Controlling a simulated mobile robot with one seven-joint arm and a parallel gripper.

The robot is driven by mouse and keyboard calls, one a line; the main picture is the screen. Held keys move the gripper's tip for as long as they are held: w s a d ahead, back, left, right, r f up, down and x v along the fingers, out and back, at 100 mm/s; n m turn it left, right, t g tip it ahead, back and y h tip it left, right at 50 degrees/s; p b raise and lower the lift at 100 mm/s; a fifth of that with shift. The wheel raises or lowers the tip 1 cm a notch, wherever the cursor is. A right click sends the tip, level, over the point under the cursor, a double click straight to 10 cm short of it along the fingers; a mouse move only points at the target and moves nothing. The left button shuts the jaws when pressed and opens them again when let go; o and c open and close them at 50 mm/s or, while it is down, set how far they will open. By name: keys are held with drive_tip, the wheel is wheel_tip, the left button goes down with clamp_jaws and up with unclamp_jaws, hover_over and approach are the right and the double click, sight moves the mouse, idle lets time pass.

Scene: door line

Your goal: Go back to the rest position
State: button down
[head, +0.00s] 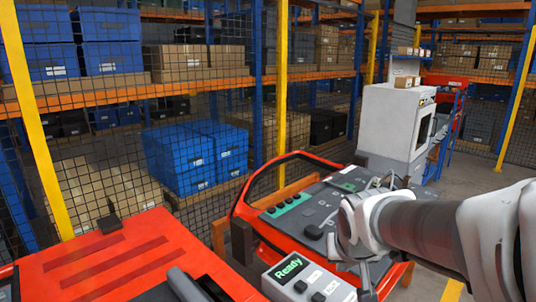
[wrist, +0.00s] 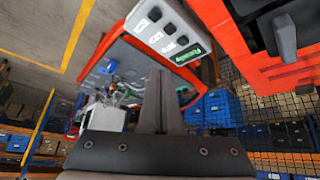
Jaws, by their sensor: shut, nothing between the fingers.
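My arm reaches in from the right edge of the head view, and its wrist bends down over the front of a red-framed workstation (head: 238,208). My gripper (wrist: 158,78) shows in the wrist view with its two dark fingers side by side, shut and empty. In the head view its fingertips are hard to make out below the wrist. A grey control box (head: 302,284) with a green "Ready" display stands close to the left of the gripper; it also shows in the wrist view (wrist: 160,32).
A red, slotted surface (head: 95,262) lies at the lower left. A white machine (head: 392,122) stands behind the workstation. Mesh fencing with yellow posts (head: 282,85) separates it from shelves of blue bins (head: 195,158) and cartons. Open floor shows at right (head: 462,190).

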drive_tip(key=s+r+n+y, duration=0.1)
drive_tip(key=s+r, duration=0.2)
drive_tip(key=s, duration=1.3)
drive_tip(key=shift+a+g, duration=0.4)
drive_tip(key=shift+a, duration=0.05)
drive_tip(key=shift+a, duration=0.15)
